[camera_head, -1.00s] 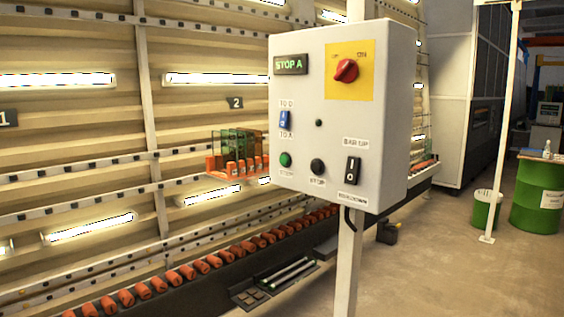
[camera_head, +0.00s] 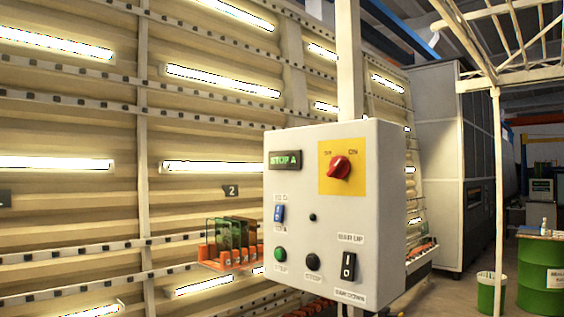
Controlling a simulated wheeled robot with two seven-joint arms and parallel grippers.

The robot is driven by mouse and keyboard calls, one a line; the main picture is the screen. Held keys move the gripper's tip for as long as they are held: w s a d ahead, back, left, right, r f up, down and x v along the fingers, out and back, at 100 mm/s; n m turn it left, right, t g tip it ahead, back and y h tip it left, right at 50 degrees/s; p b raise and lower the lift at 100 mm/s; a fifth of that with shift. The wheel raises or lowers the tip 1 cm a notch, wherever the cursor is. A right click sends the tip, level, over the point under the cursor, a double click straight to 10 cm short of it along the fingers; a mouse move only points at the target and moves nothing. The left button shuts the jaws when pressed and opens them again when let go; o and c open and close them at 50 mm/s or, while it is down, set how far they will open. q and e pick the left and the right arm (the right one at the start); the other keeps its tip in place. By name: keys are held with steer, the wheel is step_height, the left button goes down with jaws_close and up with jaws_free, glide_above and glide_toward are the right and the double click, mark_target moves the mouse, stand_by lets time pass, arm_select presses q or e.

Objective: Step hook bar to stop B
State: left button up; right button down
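A grey control box (camera_head: 335,215) on a post stands at the centre of the head view. Its small display (camera_head: 285,160) reads STOP A in green. A red rotary switch (camera_head: 340,167) sits on a yellow plate at the top right. A blue rocker switch (camera_head: 279,213) is at the left, above a green button (camera_head: 280,254). A black button (camera_head: 312,261) is beside it. A black rocker (camera_head: 348,266) sits between bar up and bar down labels. An orange hook bar (camera_head: 236,262) with dark green panes shows left of the box. Neither gripper shows.
A tall ribbed wall (camera_head: 70,130) with bright lamps and a number 2 plate (camera_head: 231,191) fills the left. A white post (camera_head: 497,190) stands at the right, near a small green bin (camera_head: 491,293) and a green drum (camera_head: 541,277).

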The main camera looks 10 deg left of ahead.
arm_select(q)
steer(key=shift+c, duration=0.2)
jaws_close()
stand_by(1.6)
